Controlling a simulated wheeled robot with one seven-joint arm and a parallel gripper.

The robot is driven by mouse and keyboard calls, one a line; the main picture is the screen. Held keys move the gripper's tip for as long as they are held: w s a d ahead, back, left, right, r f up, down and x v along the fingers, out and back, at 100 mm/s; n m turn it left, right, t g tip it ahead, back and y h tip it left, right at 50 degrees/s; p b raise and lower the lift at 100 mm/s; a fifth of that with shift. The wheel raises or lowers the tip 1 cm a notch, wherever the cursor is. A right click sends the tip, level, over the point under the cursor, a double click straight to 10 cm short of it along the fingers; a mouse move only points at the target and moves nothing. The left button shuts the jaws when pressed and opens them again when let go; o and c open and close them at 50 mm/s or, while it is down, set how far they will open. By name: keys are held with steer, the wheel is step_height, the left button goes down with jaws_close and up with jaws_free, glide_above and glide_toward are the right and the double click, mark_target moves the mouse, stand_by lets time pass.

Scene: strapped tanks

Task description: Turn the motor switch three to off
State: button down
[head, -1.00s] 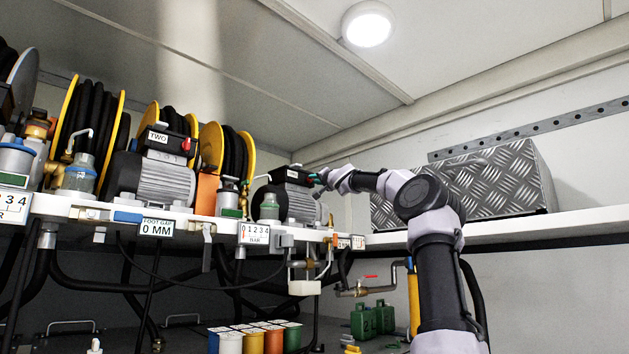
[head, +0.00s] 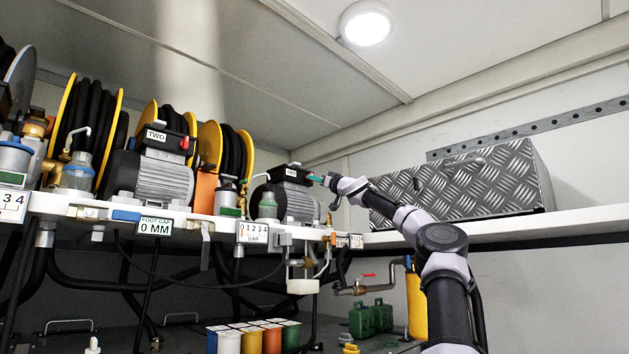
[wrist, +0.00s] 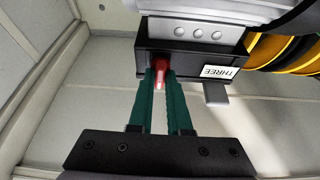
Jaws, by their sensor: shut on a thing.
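Motor three (head: 290,200) stands on the white shelf at the far end of the row. Its black switch box (wrist: 190,64) carries a white label reading THREE, upside down in the wrist view. The red switch lever (wrist: 159,72) sticks out of the box's face. My gripper (wrist: 159,84) has its green fingers shut on the red lever, one finger on each side of it. In the head view my gripper (head: 318,180) reaches the right side of the box from the right. The lever is too small to make out there.
Motor two (head: 160,175), with a red lever on its box, stands to the left. Hose reels (head: 228,150) are behind the motors. A diamond-plate metal box (head: 480,180) sits on the shelf behind my arm. Gauges and pipes line the white shelf's front edge (head: 100,208).

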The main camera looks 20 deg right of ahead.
steer(key=shift+w+f+n, duration=0.1)
steer(key=shift+f+n, duration=0.05)
steer(key=shift+n, duration=0.15)
steer(key=c, duration=0.9)
jaws_free()
steer(key=shift+o, duration=0.2)
steer(key=v, duration=1)
steer(key=shift+s+d, duration=0.25)
steer(key=shift+s, duration=0.1)
steer(key=shift+d, duration=0.1)
